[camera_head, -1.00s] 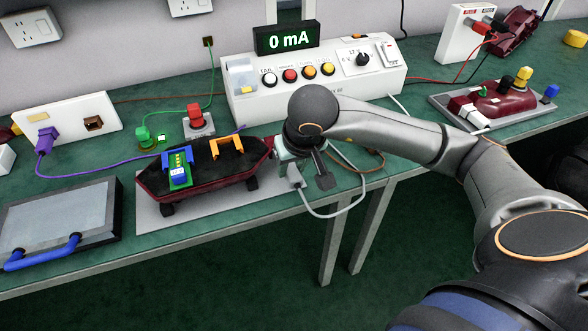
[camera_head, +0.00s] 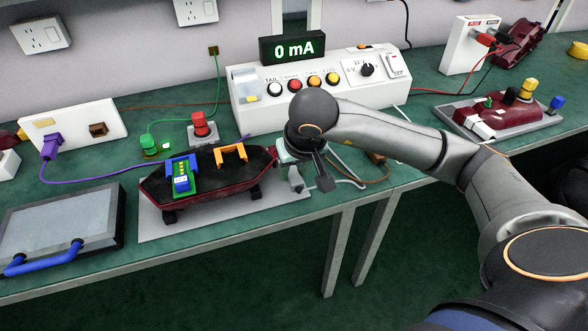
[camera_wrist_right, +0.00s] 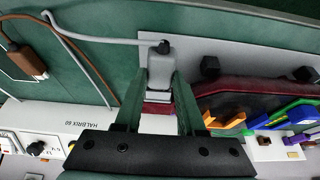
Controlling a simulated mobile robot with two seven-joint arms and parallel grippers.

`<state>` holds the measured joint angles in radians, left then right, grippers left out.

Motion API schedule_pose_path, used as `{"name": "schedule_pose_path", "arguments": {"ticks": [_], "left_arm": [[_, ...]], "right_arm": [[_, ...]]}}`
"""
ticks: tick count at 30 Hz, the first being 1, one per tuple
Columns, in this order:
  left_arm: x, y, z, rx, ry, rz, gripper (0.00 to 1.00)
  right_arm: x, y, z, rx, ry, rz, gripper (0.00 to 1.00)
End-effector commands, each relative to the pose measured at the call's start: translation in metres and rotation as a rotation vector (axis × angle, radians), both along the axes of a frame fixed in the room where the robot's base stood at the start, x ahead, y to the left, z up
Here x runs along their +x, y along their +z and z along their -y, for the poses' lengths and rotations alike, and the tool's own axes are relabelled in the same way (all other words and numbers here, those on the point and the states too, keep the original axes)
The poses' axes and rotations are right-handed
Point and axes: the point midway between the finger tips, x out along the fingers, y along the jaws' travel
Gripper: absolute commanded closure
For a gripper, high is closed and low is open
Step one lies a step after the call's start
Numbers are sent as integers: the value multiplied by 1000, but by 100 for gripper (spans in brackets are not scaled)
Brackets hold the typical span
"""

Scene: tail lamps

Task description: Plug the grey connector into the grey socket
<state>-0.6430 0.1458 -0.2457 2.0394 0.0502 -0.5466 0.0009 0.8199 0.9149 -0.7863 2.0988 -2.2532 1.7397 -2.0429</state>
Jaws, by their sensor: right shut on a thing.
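The grey connector (camera_wrist_right: 160,68) with its grey cable sits between the fingers of my right gripper (camera_wrist_right: 160,80) in the wrist view. In the head view the connector (camera_head: 296,181) shows just below my right gripper (camera_head: 288,160), at the right end of the dark red tail lamp (camera_head: 215,190). The gripper is shut on it. The lamp also shows in the wrist view (camera_wrist_right: 240,88), right of the fingers. I cannot make out the grey socket; the gripper and wrist cover that area, so I cannot tell whether connector and socket touch. My left gripper is not in view.
The lamp lies on a grey plate (camera_head: 225,224), with blue (camera_head: 183,164) and orange (camera_head: 231,154) clips. A white control box (camera_head: 318,108) reading 0 mA stands behind. A brown connector (camera_wrist_right: 26,60) lies nearby. The table's front edge is close.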

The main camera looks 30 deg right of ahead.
Motion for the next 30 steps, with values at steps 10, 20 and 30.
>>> {"name": "schedule_pose_path", "arguments": {"ticks": [10, 20, 30], "left_arm": [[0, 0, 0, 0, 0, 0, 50], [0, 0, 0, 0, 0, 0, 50], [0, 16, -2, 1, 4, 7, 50]], "right_arm": [[1, 1, 0, 1, 0, 3, 34], [0, 0, 0, 1, 0, 1, 26], [-15, 44, -4, 0, 2, 8, 26]]}}
